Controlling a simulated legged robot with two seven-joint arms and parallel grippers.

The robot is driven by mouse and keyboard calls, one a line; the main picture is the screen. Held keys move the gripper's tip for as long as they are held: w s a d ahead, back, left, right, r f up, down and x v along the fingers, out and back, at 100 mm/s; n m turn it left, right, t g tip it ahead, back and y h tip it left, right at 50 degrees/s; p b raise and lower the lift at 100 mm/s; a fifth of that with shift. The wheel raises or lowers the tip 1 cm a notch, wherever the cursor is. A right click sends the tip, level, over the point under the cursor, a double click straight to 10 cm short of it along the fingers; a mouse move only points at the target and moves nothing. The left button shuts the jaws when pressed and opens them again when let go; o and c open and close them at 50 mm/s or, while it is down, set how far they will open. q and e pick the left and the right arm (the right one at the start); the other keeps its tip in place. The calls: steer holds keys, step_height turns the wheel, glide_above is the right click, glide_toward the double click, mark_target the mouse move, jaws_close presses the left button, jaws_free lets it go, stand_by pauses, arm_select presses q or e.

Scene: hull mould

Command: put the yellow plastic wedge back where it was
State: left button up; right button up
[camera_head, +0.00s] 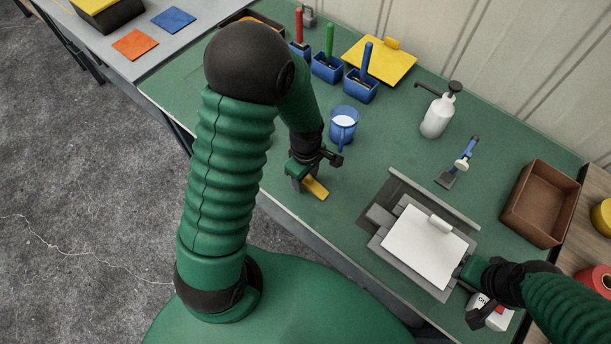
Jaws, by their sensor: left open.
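The yellow plastic wedge (316,188) lies on the green table (345,215) near its front edge, left of the middle. My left gripper (308,174) is open directly over the wedge's far end, which its jaws partly hide. I cannot tell whether the jaws touch it. My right gripper (466,272) is at the lower right corner of the white plate (425,241) on the grey mould (384,215). Its fingertips are too hidden to tell whether they are open or shut.
A blue measuring cup (343,124) with white contents stands just behind my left gripper. Blue boxes (327,68) with coloured-handled tools and a yellow board (379,61) stand farther back. A white pump bottle (438,114) and a brown tray (539,204) are to the right.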

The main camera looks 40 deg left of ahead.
mark_target(309, 188)
arm_select(q)
steer(key=shift+a+r, duration=0.15)
steer(key=shift+r, duration=0.05)
step_height(309, 188, up, 12)
steer(key=p, duration=0.1)
steer(key=s+d+m+t, duration=0.2)
steer(key=s+d+m, duration=0.2)
steer(key=m, duration=1.3)
steer(key=shift+s+d+f+t, duration=0.3)
steer(key=shift+d, duration=0.65)
steer(key=shift+w+a, duration=0.1)
